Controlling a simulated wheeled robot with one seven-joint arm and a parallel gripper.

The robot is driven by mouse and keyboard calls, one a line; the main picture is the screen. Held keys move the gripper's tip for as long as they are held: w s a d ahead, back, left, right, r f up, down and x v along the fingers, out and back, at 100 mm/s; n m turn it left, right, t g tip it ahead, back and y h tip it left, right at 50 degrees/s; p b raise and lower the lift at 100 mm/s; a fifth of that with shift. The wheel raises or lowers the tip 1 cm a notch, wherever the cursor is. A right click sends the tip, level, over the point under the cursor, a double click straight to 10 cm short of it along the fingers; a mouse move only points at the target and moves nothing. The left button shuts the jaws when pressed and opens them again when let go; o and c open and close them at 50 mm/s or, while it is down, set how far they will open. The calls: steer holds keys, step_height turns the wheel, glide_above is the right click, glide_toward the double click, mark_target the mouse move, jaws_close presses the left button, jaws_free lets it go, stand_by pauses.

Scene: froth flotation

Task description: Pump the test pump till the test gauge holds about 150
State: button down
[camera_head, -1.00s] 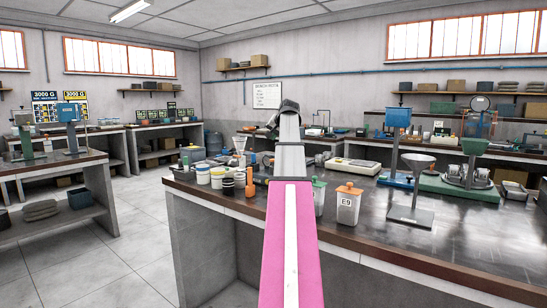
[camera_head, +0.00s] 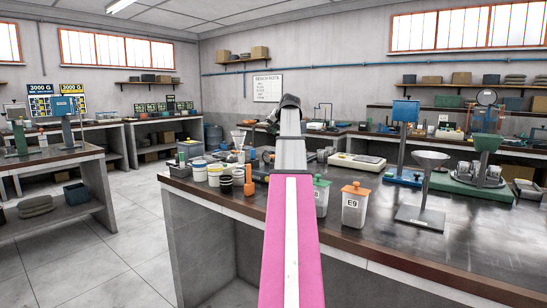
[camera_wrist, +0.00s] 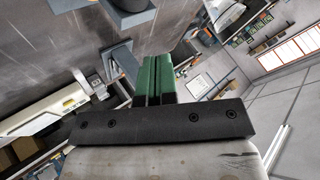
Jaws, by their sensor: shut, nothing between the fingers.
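I cannot pick out the test pump or the test gauge for certain. A round ring-framed device (camera_head: 487,97) stands at the far right of the head view, too small to read. My gripper (camera_wrist: 160,76) shows in the wrist view as two green fingers pressed together with nothing between them. It is apart from any equipment, with a bench and floor in view beyond it. In the head view my pink and grey arm rises in the middle, and I cannot make out my gripper there.
A dark-topped bench (camera_head: 380,232) stands close in front. It holds an orange-lidded E9 jar (camera_head: 354,207), striped pots (camera_head: 225,185), a funnel stand (camera_head: 428,190) and a blue press (camera_head: 405,140). A side bench (camera_head: 50,165) stands at left. The tiled floor (camera_head: 120,240) between them is clear.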

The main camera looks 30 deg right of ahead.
steer(key=shift+f, duration=3.95)
steer(key=shift+f, duration=0.15)
steer(key=shift+f, duration=0.25)
steer(key=shift+f, duration=1.2)
steer(key=shift+r, duration=0.1)
stand_by(0.4)
steer(key=shift+r, duration=1.5)
steer(key=shift+r, duration=2.5)
